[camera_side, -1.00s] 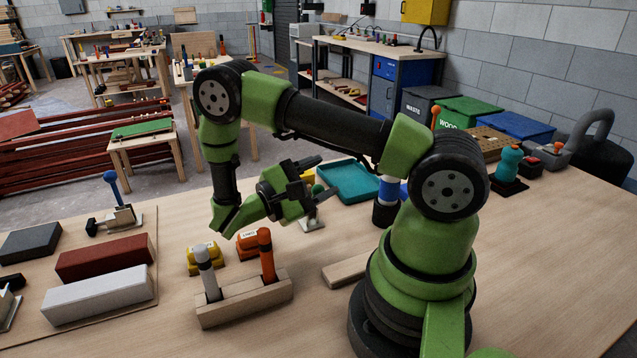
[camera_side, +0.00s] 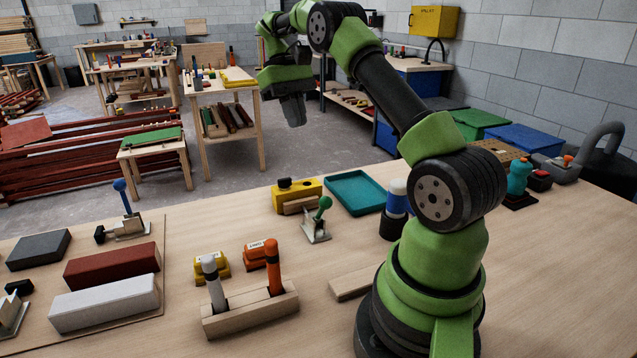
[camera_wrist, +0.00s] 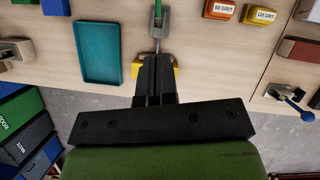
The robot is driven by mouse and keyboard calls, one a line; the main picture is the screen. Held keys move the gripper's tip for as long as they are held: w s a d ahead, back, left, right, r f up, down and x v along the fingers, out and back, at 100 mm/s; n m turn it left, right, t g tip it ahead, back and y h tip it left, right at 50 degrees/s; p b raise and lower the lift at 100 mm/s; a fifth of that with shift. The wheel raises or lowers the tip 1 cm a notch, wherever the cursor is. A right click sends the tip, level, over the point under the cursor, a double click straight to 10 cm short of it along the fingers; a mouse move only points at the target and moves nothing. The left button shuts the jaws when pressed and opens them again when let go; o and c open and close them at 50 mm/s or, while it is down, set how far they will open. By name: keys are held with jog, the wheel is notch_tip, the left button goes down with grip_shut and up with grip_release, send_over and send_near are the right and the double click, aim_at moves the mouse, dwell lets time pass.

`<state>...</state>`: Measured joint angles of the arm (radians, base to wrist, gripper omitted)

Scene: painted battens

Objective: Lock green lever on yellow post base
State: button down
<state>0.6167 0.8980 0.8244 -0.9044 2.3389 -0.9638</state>
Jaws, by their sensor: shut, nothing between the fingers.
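The green lever (camera_side: 323,204) stands up from a small metal clamp (camera_side: 316,231) on the bench, its ball end on top. Just behind it is a yellow block (camera_side: 284,199) with a black knob and a pale wooden strip at its front. My gripper (camera_side: 293,112) is high above the bench, beyond the yellow block, pointing down, shut and empty. In the wrist view the green lever (camera_wrist: 158,9) shows at the top edge. My gripper (camera_wrist: 155,62) hides most of the yellow block (camera_wrist: 172,71) there. I cannot tell whether the clamp is locked.
A teal tray (camera_side: 356,193) lies right of the yellow block. A blue-handled clamp (camera_side: 124,226) and several battens (camera_side: 112,265) are at left.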

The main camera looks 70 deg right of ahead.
aim_at(324, 198)
jog(key=shift+s+a+r+x, duration=0.1)
jog(key=shift+s+a+x, duration=0.1)
jog(key=shift+x, duration=2.05)
jog(key=shift+s+a+r+x, duration=0.1)
jog(key=shift+s+r+x, duration=0.1)
jog(key=shift+x, duration=2.05)
jog(key=shift+s+a+r+x, duration=0.1)
jog(key=shift+s+x, duration=0.15)
jog(key=shift+x, duration=2.05)
jog(key=shift+s+a+f+t+h, duration=0.35)
jog(key=shift+s+a+t+h, duration=0.35)
jog(key=shift+s+a, duration=0.05)
jog(key=shift+s+a+f, duration=0.65)
jog(key=shift+s+a, duration=0.05)
jog(key=shift+s, duration=0.05)
